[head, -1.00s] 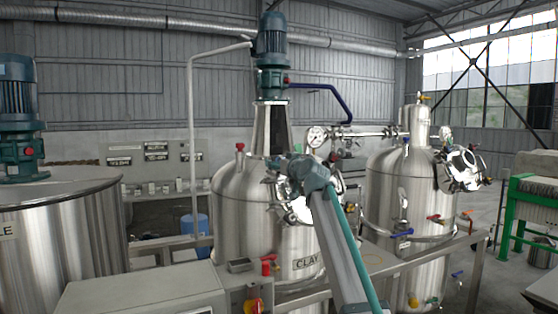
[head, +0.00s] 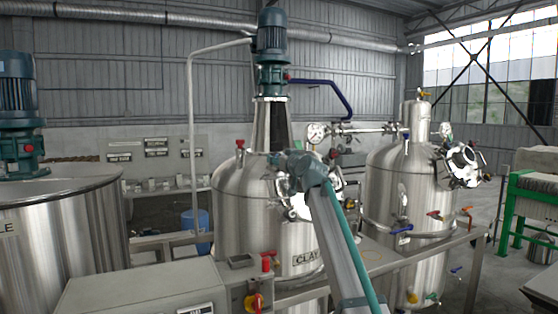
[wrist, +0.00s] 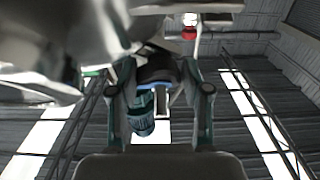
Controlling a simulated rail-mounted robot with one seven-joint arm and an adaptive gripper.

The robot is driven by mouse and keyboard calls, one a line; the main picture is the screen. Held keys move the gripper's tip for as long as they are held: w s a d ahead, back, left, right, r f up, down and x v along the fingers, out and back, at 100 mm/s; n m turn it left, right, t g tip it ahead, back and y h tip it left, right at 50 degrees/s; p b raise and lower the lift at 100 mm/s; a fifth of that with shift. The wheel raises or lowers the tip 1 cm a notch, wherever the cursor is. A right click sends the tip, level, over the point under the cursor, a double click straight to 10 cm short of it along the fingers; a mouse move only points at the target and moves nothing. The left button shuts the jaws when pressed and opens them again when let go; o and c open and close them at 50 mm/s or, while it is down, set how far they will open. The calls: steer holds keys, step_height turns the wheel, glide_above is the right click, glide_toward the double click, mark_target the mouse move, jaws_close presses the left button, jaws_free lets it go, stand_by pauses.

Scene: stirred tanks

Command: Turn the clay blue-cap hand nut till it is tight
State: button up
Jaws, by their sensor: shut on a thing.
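The steel tank (head: 240,222) labelled CLAY stands at the middle of the head view, with its round hatch (head: 297,208) on the front right side. My wrist and arm cover much of this hatch. My gripper (wrist: 160,78) is at the hatch and hides the hand nut in the head view. In the wrist view its two fingers are closed in around a dark piece with a blue edge, apparently the blue-cap hand nut (wrist: 183,78). The nut's threads and seat are hidden, so its tightness cannot be told.
A second steel tank (head: 395,185) with its own hatch stands to the right. A gauge (head: 316,133) and pipework run between the tanks. A metal rail (head: 420,255) crosses in front. A blurred bright metal part (wrist: 50,40) fills the wrist view's upper left.

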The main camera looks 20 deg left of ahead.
steer(key=shift+r+m+t+p, duration=0.1)
steer(key=shift+m+t+p, duration=0.2)
steer(key=shift+m+p, duration=0.1)
steer(key=shift+s+a+r+m+t+h+p, duration=0.1)
steer(key=shift+m+t+h+p, duration=0.1)
steer(key=shift+m+h+p, duration=0.35)
steer(key=shift+s+m+t+h+p, duration=0.1)
steer(key=shift+m+t+h+p, duration=0.1)
steer(key=shift+m+h+p, duration=0.3)
steer(key=m+h+p, duration=0.1)
steer(key=m, duration=0.2)
steer(key=shift+t, duration=0.4)
steer(key=m+b, duration=0.1)
steer(key=m+h+b, duration=0.1)
steer(key=m, duration=0.1)
steer(key=m+h+b, duration=0.1)
steer(key=shift+w+a+f+t+h, duration=0.1)
steer(key=shift+a+f+t+h, duration=0.15)
steer(key=shift+f+t, duration=0.1)
steer(key=shift+m+h+b, duration=0.3)
steer(key=shift+m+b, duration=0.55)
steer(key=shift+b, duration=0.05)
steer(key=shift+r+m+h+b, duration=0.2)
steer(key=shift+m+h+b, duration=0.3)
steer(key=shift+m+b, duration=0.25)
steer(key=shift+d, duration=0.1)
